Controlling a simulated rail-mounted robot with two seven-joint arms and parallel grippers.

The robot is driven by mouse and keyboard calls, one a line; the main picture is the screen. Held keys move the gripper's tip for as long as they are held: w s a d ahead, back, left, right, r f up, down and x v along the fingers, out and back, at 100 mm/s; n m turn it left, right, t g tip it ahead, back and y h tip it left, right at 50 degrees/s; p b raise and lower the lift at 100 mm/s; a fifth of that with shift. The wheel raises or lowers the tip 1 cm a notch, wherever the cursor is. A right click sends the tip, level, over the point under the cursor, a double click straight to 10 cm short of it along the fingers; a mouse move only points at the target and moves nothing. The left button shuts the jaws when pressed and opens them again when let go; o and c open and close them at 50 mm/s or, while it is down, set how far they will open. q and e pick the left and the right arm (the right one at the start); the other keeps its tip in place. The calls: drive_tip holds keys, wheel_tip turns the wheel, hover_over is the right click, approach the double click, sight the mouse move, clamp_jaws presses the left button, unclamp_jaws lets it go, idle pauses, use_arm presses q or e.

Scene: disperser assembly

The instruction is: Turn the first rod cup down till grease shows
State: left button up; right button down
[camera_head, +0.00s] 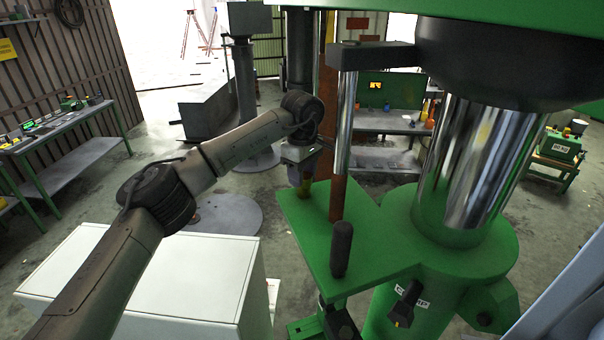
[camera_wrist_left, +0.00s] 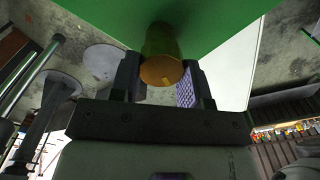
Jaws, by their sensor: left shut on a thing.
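The rod cup (camera_wrist_left: 161,70) is a small yellow-brass cylinder with an orange end face and a small pale mark on it. In the left wrist view it stands against the green plate, between my two fingers. My left gripper (camera_wrist_left: 160,84) is shut on its sides. I see no grease in either view. My right gripper is not in view.
A thin chrome rod (camera_head: 345,125) and a thick chrome column (camera_head: 473,160) rise beside the plate. A black handle (camera_head: 341,248) stands on its front part. A white cabinet (camera_head: 190,285) is below my left arm. A workbench (camera_head: 60,130) is at the far left.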

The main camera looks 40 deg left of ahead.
use_arm(q)
drive_tip(key=shift+m, duration=0.5)
drive_tip(key=o, duration=0.9)
drive_tip(key=shift+r, duration=0.1)
